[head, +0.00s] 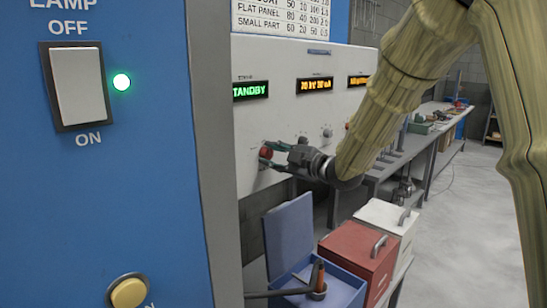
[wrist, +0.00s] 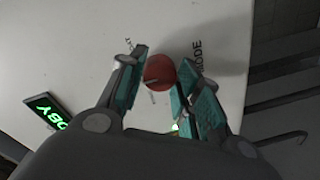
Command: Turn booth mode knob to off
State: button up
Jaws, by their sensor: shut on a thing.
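The mode knob is a round red knob (head: 266,153) on the pale panel, below a green display (head: 250,91) whose visible letters read "TANDBY". It also shows in the wrist view (wrist: 159,72), beside lettering that seems to read "MODE". My gripper (head: 272,153) reaches it from the right, and its teal fingers are shut on the knob. In the wrist view my gripper (wrist: 161,78) has one finger on each side of the knob. The fingers hide parts of the knob's rim and the markings around it, so I cannot tell where it points.
A blue panel (head: 150,220) with a lamp switch (head: 77,85) stands close at left. Amber displays (head: 315,85) and smaller knobs (head: 327,131) are further along the pale panel. Below are an open blue box (head: 335,290), a red box (head: 350,250) and a white box (head: 385,222). Clear floor lies at right.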

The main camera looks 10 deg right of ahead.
jog(key=o, duration=1)
jog(key=shift+s, duration=0.1)
jog(key=v, duration=1.2)
